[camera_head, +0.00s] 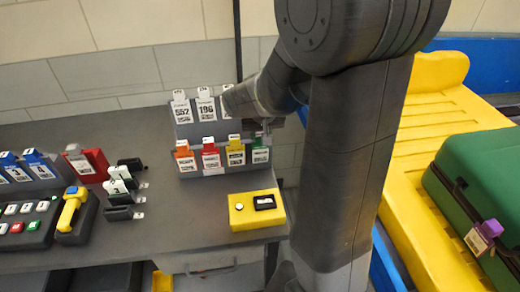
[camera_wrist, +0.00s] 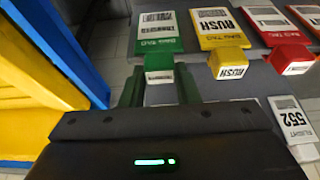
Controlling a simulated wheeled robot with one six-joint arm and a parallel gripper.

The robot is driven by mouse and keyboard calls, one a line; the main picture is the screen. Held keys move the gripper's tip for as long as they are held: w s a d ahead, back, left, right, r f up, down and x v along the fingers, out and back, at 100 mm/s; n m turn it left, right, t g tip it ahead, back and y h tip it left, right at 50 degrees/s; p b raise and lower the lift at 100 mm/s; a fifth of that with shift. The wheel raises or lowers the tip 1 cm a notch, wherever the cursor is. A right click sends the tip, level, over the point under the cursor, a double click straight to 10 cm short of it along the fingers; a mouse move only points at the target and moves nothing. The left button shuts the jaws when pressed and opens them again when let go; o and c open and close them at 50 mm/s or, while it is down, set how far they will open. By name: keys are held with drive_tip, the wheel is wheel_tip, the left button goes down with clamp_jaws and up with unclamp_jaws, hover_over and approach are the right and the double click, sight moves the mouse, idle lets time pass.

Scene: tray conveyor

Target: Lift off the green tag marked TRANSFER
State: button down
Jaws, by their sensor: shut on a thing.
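The green tag (camera_head: 260,155) hangs at the right end of the lower row of a dark tag rack (camera_head: 203,128). In the wrist view the green tag (camera_wrist: 158,37) shows at top centre, with a green block at its near end; the word TRANSFER is not legible. My gripper (camera_wrist: 159,84) is shut on the tag's green block, one finger on each side. In the head view my gripper (camera_head: 263,132) is just above the tag and partly hidden by my arm. The tag still appears in line with its neighbours.
A yellow RUSH tag (camera_wrist: 219,28) and red tags sit close beside the green one. White flight tags (camera_head: 205,104) stand in the upper row. A yellow box (camera_head: 256,222) is in front. The conveyor with a yellow tray (camera_head: 425,120) and green suitcase (camera_head: 475,175) is right.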

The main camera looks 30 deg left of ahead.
drive_tip(key=shift+r, duration=0.2)
wheel_tip(320, 180, up, 7)
drive_tip(key=s+d+b, duration=0.2)
drive_tip(key=s+d, duration=0.7)
drive_tip(key=s, duration=0.2)
drive_tip(key=shift+d+f, duration=0.2)
drive_tip(key=shift+r, duration=0.15)
idle(0.4)
wheel_tip(320, 180, up, 6)
drive_tip(key=p, duration=0.4)
drive_tip(key=shift+r+p, duration=0.15)
drive_tip(key=shift+p, duration=0.25)
